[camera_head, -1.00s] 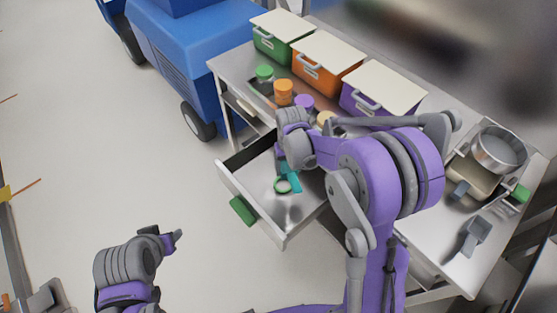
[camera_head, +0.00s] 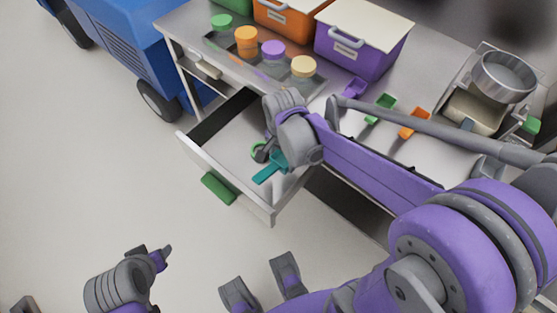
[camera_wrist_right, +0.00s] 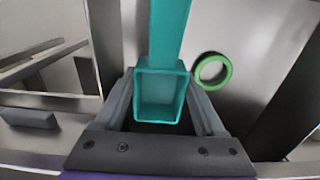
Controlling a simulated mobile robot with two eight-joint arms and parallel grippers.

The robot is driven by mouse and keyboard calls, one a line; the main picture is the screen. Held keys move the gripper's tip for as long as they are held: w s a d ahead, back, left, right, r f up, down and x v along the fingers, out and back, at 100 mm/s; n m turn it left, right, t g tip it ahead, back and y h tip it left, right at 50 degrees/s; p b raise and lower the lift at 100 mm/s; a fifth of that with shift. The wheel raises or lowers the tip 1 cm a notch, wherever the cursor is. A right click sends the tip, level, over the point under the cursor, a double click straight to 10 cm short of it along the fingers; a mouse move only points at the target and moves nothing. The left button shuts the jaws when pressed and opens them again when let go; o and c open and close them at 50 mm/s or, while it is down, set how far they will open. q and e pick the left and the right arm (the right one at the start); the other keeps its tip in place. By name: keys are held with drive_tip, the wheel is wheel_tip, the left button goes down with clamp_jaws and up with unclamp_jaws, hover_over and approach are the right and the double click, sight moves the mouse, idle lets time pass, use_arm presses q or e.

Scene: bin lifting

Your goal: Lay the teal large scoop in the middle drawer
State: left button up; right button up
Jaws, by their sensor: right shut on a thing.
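The teal large scoop (camera_head: 268,173) is in my right gripper (camera_head: 275,155), over the open drawer (camera_head: 225,165). In the right wrist view, the scoop's square cup (camera_wrist_right: 160,97) sits between the two fingers of my right gripper (camera_wrist_right: 160,85), and its handle runs up out of the picture. I cannot tell whether the scoop touches the drawer floor. A green ring-shaped thing (camera_wrist_right: 212,70) lies in the drawer beside the scoop, partly hidden in the head view. My left gripper (camera_head: 162,258) is low at the left, away from the drawer; its jaw opening does not show clearly.
The drawer has a green handle (camera_head: 218,188) and raised walls. Above it, the worktop holds jars with coloured lids (camera_head: 246,42), lidded bins (camera_head: 362,45), a green scoop (camera_head: 380,108), an orange scoop (camera_head: 414,124) and a metal pot (camera_head: 503,75). Floor left of the drawer is clear.

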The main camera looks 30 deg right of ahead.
sight(281, 175)
wheel_tip(281, 175, down, 7)
drive_tip(key=shift+r+b, duration=0.2)
drive_tip(key=shift+b, duration=0.4)
drive_tip(key=shift+f, duration=0.1)
drive_tip(key=shift+f, duration=0.15)
drive_tip(key=o, duration=1.5)
drive_tip(key=shift+r, duration=0.35)
wheel_tip(281, 175, up, 12)
drive_tip(key=shift+f+p, duration=0.1)
drive_tip(key=shift+p, duration=1.15)
